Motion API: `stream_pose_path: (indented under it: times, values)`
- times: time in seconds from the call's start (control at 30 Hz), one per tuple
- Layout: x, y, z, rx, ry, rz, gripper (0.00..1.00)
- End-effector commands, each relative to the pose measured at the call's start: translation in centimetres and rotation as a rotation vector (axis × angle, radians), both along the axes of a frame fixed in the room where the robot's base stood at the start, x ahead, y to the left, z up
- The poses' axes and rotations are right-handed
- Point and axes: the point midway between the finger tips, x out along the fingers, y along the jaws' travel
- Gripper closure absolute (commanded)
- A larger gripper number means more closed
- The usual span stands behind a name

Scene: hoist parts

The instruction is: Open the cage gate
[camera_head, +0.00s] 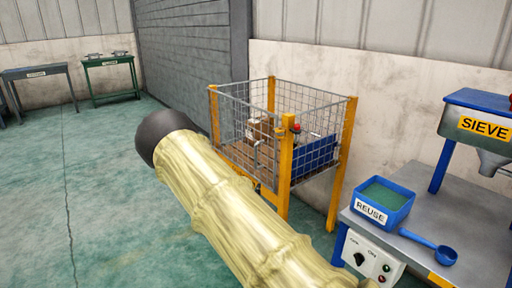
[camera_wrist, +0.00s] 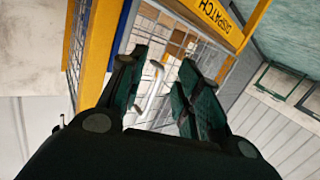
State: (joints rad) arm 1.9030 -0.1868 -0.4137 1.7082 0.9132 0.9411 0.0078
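The wire-mesh cage (camera_head: 318,120) has yellow posts and stands against the wall in the head view. Its front mesh gate (camera_head: 236,122) appears shut between two posts, with its lower part hidden by my arm. A pale bar handle (camera_wrist: 153,82) shows in the wrist view, in front of the mesh, in the gap between my fingers. My gripper (camera_wrist: 160,92) is open, with dark fingers apart on either side of the handle in the picture. I cannot tell whether either finger touches it. My gripper is hidden in the head view.
A yellow DISPATCH sign (camera_wrist: 214,16) is on the cage. Inside are a cardboard box (camera_head: 259,128) and a blue bin (camera_head: 312,157). At right, a bench (camera_head: 455,215) holds a blue REUSE tray (camera_head: 383,212) and a scoop (camera_head: 445,255). The floor at left is clear.

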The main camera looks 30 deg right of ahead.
Motion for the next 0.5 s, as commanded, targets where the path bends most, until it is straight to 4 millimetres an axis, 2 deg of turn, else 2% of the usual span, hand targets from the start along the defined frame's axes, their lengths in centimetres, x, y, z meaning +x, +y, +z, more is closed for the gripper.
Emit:
stream_pose_path:
  times: [0.03,0.1,0.2,0.3,0.5]
  values:
    - [1.4,-0.2,3.3,-0.013,-0.050,-0.010,0.66]
    - [2.8,-0.3,5.9,-0.028,-0.104,-0.023,0.66]
    - [3.9,-0.5,8.1,-0.037,-0.151,-0.036,0.66]
    - [4.4,-0.8,8.9,-0.041,-0.169,-0.042,0.66]
    - [5.6,-2.4,8.8,-0.042,-0.171,-0.043,0.66]
